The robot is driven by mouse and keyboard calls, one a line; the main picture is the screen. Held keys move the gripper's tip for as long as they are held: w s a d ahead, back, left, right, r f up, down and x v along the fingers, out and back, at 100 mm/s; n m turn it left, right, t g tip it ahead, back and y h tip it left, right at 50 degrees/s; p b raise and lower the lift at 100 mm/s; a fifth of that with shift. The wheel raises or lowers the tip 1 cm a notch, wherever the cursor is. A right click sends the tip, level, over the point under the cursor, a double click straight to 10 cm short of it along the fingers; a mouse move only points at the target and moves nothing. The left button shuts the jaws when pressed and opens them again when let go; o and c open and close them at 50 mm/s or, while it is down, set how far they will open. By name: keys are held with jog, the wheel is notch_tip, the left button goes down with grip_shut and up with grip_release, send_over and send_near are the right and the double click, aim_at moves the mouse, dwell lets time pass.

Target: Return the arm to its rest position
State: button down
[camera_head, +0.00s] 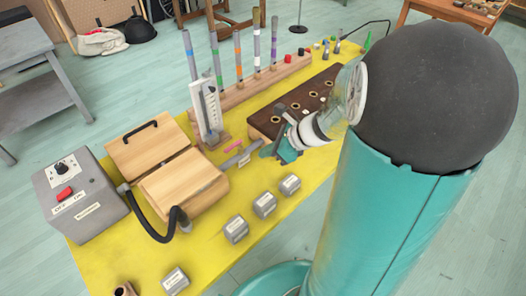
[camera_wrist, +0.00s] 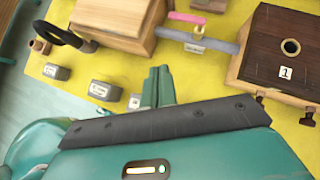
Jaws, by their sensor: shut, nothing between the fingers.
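My gripper (camera_head: 284,152) hangs over the middle of the yellow table, beside the near end of a dark wooden board with brass-ringed holes (camera_head: 300,104). In the wrist view its teal fingers (camera_wrist: 157,84) are together with nothing between them. My arm's large teal link and dark rounded joint fill the right of the head view. A grey rod (camera_head: 238,158) with a label lies just left of the gripper; it also shows in the wrist view (camera_wrist: 205,42), beyond the fingertips. I cannot tell the gripper's exact height above the table.
Small labelled grey blocks (camera_head: 264,205) stand along the near edge of the yellow table (camera_head: 215,262).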

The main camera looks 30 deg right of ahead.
dwell(0.5)
jog(key=s+a+r+n+h, duration=0.3)
jog(key=s+r+n, duration=0.3)
jog(key=n, duration=0.7)
jog(key=s+a+r+n+h, duration=0.3)
jog(key=s+a+r+n, duration=0.2)
jog(key=n, duration=0.8)
notch_tip(320, 180, up, 4)
jog(key=shift+s+a+f+n+g+h, duration=0.1)
jog(key=shift+s+a+n+g+h, duration=0.2)
jog(key=shift+s, duration=0.85)
